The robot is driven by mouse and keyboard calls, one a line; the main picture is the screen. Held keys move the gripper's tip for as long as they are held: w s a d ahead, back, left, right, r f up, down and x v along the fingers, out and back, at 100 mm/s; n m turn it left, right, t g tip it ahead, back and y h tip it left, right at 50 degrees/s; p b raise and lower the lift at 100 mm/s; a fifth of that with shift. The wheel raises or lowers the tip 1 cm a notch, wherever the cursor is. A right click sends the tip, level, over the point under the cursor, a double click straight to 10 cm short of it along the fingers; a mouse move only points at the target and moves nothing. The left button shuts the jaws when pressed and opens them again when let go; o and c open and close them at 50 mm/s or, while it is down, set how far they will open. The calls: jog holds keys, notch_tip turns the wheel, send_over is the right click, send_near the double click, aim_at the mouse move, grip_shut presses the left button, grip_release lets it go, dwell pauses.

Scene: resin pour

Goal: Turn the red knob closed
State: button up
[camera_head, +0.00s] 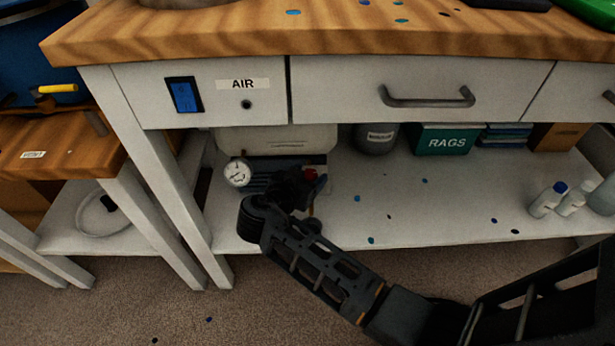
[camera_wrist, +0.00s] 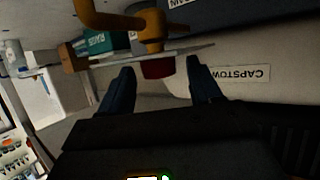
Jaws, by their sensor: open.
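The red knob (camera_wrist: 158,68) shows in the wrist view below a brass fitting (camera_wrist: 151,28), at the edge of a pale flat plate. My gripper (camera_wrist: 162,78) is open, with one dark finger on each side of the knob. I cannot tell whether the fingers touch it. In the head view my gripper (camera_head: 300,188) reaches onto the lower shelf under the bench, beside a round white gauge (camera_head: 238,172). A small bit of red (camera_head: 309,174) shows there; my gripper hides most of the fitting.
The bench drawers (camera_head: 420,92) and wooden top hang over the shelf (camera_head: 400,205). A green RAGS box (camera_head: 444,140) and a grey container (camera_head: 376,140) stand behind, and white bottles (camera_head: 546,200) stand at the right. The shelf's middle is mostly clear.

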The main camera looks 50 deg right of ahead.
jog(key=shift+c, duration=0.2)
jog(key=c, duration=1)
